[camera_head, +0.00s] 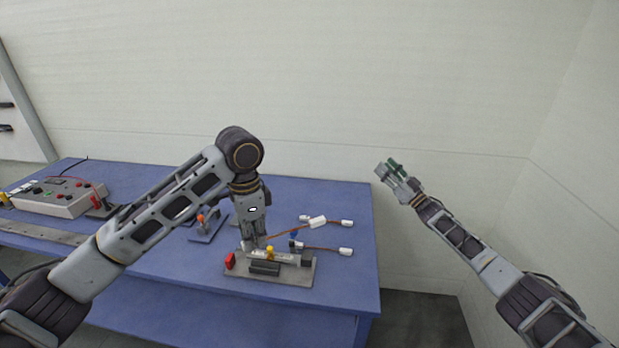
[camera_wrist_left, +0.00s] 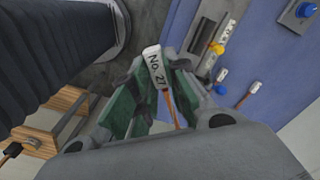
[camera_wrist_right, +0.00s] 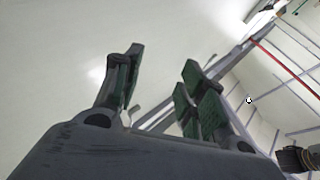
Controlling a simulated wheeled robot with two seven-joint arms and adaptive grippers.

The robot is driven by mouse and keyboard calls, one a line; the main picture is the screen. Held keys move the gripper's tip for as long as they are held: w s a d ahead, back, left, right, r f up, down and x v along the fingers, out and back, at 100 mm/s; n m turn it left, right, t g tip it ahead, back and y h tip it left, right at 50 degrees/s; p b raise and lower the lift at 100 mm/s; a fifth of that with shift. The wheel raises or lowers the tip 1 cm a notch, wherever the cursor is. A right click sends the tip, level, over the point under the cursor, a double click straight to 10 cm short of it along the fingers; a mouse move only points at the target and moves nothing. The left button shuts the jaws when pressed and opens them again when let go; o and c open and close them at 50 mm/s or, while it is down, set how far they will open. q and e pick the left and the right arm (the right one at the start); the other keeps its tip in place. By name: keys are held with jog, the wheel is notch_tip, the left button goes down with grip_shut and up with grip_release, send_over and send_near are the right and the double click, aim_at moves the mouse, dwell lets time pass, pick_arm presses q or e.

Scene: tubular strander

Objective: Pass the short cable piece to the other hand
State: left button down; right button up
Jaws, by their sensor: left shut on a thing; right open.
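My left gripper (camera_head: 252,243) points down over the fixture on the blue table. In the left wrist view its green-padded fingers (camera_wrist_left: 160,110) are shut on the short cable piece (camera_wrist_left: 173,103), a thin orange-brown cable with a white tag reading "No. 27". In the head view a brown cable (camera_head: 290,233) runs from near the fingertips up right to a white tag (camera_head: 318,222); it appears to be the held one. My right gripper (camera_head: 388,168) is raised off the table's right side, open and empty, well apart from the cable. It also shows in the right wrist view (camera_wrist_right: 162,95).
A grey fixture plate (camera_head: 290,277) with red and yellow knobs sits under my left gripper. Other tagged cables (camera_head: 322,249) lie right of it. A control box (camera_head: 55,196) stands at the table's left. The air between the grippers is clear.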

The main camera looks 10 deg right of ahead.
jog(key=s+a+r+n+g+y, duration=0.1)
jog(key=a+r+n+g+y, duration=0.25)
jog(key=r, duration=0.45)
jog(key=a+r+n+g+y, duration=0.2)
jog(key=a+r+y, duration=0.3)
jog(key=r, duration=0.4)
jog(key=s+a+r+n+g+y, duration=0.1)
jog(key=s+a+r+n+g, duration=0.25)
jog(key=a+g, duration=0.2)
jog(key=s+a+r+n+g+y, duration=0.1)
jog(key=s+a+r+n+g, duration=0.2)
jog(key=a+r+g, duration=0.3)
jog(key=s+a+f+n+g+h, duration=0.25)
jog(key=s+a+h, duration=0.2)
jog(key=a, duration=0.35)
jog(key=s+a+f+n+g+h, duration=0.1)
jog(key=s+a+n+g+h, duration=0.15)
jog(key=s+a+g, duration=0.35)
jog(key=s+f+t+h, duration=0.2)
jog(key=f+h, duration=0.2)
jog(key=h, duration=0.3)
jog(key=s+d+f+m+t+h, duration=0.1)
jog(key=s+f+t+h, duration=0.2)
jog(key=f+h, duration=0.2)
jog(key=shift+m+h, duration=0.3)
jog(key=shift+h, duration=0.95)
jog(key=shift+s+f+t, duration=0.1)
jog(key=shift+f+t, duration=0.05)
jog(key=shift+t, duration=0.1)
